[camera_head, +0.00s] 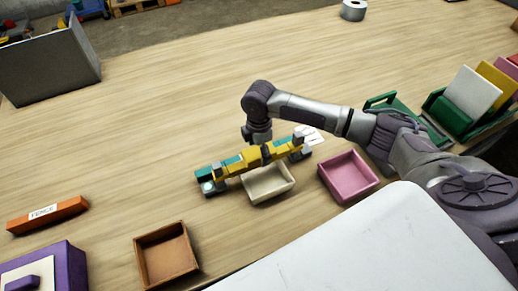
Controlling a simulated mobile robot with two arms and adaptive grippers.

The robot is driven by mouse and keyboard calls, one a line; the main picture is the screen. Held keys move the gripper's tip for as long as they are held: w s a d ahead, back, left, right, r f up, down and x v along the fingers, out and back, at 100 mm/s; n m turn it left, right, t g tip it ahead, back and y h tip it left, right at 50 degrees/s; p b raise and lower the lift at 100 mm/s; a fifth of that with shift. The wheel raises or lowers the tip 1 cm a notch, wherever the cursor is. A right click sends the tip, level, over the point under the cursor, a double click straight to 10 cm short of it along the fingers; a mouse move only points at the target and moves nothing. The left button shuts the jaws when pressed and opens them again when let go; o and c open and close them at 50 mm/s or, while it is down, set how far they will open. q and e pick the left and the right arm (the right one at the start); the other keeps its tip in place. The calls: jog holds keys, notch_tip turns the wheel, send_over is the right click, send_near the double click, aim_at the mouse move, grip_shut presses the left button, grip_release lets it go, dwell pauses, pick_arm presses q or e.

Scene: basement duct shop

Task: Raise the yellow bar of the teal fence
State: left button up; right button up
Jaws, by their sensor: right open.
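The teal fence (228,162) lies at a slant in the middle of the wooden table, with teal and yellow parts along its length. The yellow bar (249,156) runs along it and looks low against the teal pieces; its exact height is hard to tell. My right gripper (263,150) points down from above at the middle of the fence. It is open, with its fingertips close to the yellow bar; I cannot tell whether they touch it. The gripper hides part of the fence behind it. My left gripper is not in view.
A cream tray (270,196) stands just in front of the fence, with a pink tray (372,181) to its right and a brown tray (143,267) front left. An orange block (72,211) labelled "FENCE" lies left.

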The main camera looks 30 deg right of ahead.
aim_at(259, 151)
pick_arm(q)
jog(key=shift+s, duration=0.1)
pick_arm(e)
jog(key=shift+f, duration=0.2)
grip_shut()
notch_tip(259, 151, up, 4)
jog(key=p, duration=0.4)
jog(key=shift+r, duration=0.2)
jog(key=shift+w+f, duration=0.1)
jog(key=shift+w, duration=0.15)
jog(key=shift+c, duration=1.7)
grip_release()
jog(key=o, duration=0.3)
jog(key=shift+s, duration=0.2)
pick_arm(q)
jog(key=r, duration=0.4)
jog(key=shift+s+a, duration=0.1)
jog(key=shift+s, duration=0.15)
pick_arm(e)
jog(key=shift+o, duration=0.2)
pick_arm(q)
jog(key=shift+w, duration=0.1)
